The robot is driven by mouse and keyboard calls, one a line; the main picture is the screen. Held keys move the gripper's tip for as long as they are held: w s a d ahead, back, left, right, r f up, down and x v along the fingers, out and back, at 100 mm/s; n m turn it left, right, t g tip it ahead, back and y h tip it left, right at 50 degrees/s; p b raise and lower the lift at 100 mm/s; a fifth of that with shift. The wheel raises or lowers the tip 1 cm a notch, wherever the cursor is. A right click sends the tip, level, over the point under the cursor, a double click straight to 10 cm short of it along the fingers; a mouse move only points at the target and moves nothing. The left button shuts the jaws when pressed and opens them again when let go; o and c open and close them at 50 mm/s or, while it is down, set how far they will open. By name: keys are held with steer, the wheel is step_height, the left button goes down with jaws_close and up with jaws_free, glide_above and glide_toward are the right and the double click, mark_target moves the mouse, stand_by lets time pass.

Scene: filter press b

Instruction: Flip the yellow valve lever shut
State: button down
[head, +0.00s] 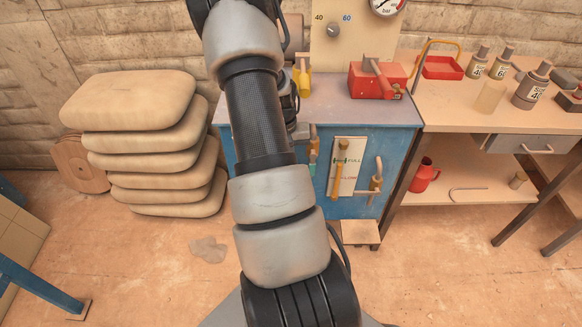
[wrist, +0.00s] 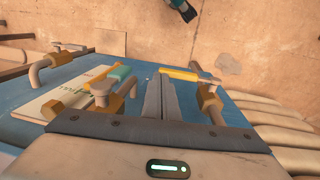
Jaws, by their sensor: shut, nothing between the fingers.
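The yellow valve lever (wrist: 190,74) shows in the wrist view, right of the fingertips. It lies crosswise to the brass valve body (wrist: 209,102) and its pipe, with its free end pointing left. My gripper (wrist: 158,82) is shut and empty, its fingertips close to that free end; I cannot tell whether they touch.
The blue cabinet (head: 385,128) carries a level plate (head: 347,178) marked FULL, with brass pipes in front. A red toolbox (head: 366,82) stands on top. Stacked sacks (head: 150,150) stand at the left, a workbench (head: 440,103) at the right. The floor in front is mostly clear.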

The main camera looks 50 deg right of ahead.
step_height(320, 180, up, 6)
steer(key=shift+w+a+p, duration=0.25)
steer(key=shift+p, duration=0.15)
stand_by(0.3)
steer(key=w+a+r+n+t, duration=0.2)
steer(key=a+r, duration=0.7)
steer(key=w+a+r+n+t, duration=0.1)
steer(key=w+a+r+n, duration=0.15)
steer(key=a+r, duration=0.65)
steer(key=s+a+r+n+t, duration=0.25)
steer(key=s+a+r, duration=0.35)
steer(key=a, duration=0.3)
steer(key=s+a+r+n+t, duration=0.1)
steer(key=s+a+r+n, duration=0.2)
steer(key=s+a+r, duration=0.35)
step_height(320, 180, up, 13)
steer(key=a+p, duration=0.2)
steer(key=p, duration=1.3)
steer(key=shift+a+r+y, duration=0.15)
steer(key=shift+a+y, duration=0.05)
steer(key=shift+y, duration=0.2)
